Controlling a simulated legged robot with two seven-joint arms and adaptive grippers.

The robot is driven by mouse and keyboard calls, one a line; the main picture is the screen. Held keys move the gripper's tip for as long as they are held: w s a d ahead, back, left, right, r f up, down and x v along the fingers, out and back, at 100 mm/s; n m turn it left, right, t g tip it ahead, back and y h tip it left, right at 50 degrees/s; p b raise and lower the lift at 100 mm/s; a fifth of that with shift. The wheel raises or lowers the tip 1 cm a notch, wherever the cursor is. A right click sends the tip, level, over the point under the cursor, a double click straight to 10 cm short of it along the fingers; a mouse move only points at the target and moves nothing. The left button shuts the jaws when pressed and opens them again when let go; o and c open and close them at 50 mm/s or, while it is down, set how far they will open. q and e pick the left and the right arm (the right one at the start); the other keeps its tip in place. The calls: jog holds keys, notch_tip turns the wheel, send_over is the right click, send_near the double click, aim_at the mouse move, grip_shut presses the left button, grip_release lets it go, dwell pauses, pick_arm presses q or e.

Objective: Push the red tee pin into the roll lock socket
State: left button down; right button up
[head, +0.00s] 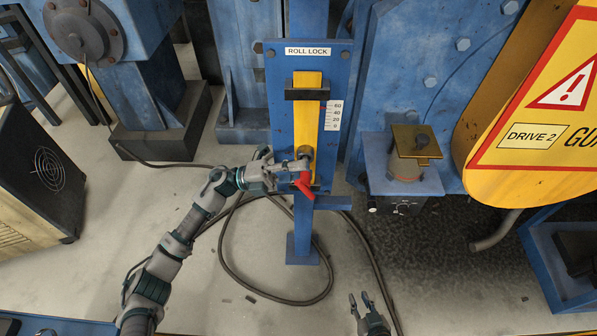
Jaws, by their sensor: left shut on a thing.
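The red tee pin (304,184) is at the lower part of the blue roll lock panel (281,117), in front of the yellow bar (308,119). My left gripper (288,178) reaches in from the left and is shut on the red tee pin. A dark round socket (305,152) sits on the yellow bar just above the pin. I cannot tell whether the pin's tip is inside any hole, as the gripper hides part of it. My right gripper (362,302) is at the bottom, away from the panel, with its fingers apart and nothing between them.
A "ROLL LOCK" label (308,51) and a white scale (333,116) are on the panel. A blue shelf with a yellow-topped device (417,141) stands to the right. A dark cable (262,294) loops on the floor. A yellow guard (520,110) is at far right.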

pick_arm(q)
jog(key=shift+w+b, duration=0.7)
jog(key=shift+w, duration=0.45)
jog(key=c, duration=1.2)
grip_release()
jog(key=shift+r, duration=0.1)
jog(key=shift+s, duration=0.1)
jog(key=shift+s+p, duration=0.75)
jog(key=shift+s, duration=0.1)
grip_shut()
